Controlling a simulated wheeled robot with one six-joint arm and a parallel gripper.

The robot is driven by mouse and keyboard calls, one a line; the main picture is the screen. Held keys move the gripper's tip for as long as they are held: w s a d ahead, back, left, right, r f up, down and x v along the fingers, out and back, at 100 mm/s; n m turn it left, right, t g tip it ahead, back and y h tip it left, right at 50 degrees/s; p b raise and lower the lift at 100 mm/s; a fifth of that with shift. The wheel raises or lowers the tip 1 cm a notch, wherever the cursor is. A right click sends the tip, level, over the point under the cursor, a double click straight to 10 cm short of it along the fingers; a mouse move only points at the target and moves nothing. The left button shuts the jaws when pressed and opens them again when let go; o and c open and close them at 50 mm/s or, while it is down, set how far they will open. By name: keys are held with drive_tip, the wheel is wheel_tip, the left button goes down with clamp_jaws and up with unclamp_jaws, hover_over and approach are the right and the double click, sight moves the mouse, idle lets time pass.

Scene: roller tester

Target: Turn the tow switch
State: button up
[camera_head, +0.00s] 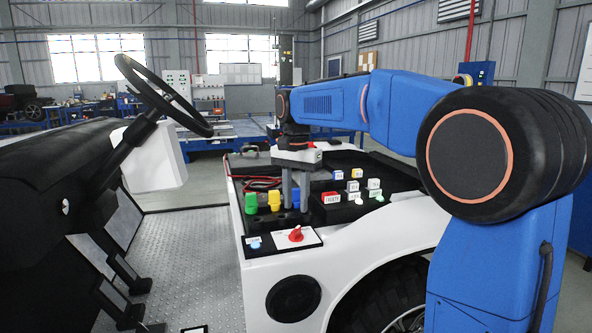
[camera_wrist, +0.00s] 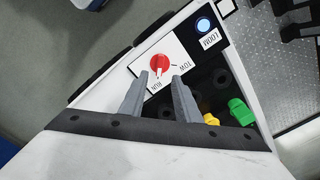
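The tow switch is a red rotary knob (camera_wrist: 160,63) on a white plate with RUN and TOW labels. In the wrist view, its pointer seems to face RUN. In the head view, the red knob (camera_head: 296,234) is on the front corner of the white vehicle's console. My gripper (camera_wrist: 160,76) is open and empty, its two grey fingers apart and pointing toward the knob in the wrist view. In the head view, my gripper (camera_head: 295,207) hangs fingers-down above the black tray behind the switch plate, apart from the knob.
A blue LOOM button (camera_wrist: 203,25) is beside the switch plate. Green (camera_head: 251,203) and yellow (camera_head: 274,201) connectors stand in the console near my fingers. Several labelled blocks lie to their right. The steering wheel (camera_head: 163,95) is at left, with open metal floor below.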

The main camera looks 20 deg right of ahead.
wheel_tip(320, 180, up, 9)
drive_tip(key=shift+r, duration=0.2)
idle(0.4)
drive_tip(key=s+d+f+n+t, duration=0.1)
drive_tip(key=s+d+f+n, duration=0.1)
drive_tip(key=s+f, duration=0.6)
drive_tip(key=s+d+f+n+t, duration=0.2)
drive_tip(key=s+f+n, duration=0.2)
drive_tip(key=s+f, duration=0.5)
drive_tip(key=s+d+f+n+t, duration=0.1)
drive_tip(key=s+f, duration=0.7)
drive_tip(key=s, duration=0.8)
drive_tip(key=shift+s+d+f+n+t, duration=0.35)
drive_tip(key=shift+d+n, duration=0.45)
drive_tip(key=shift+n, duration=0.3)
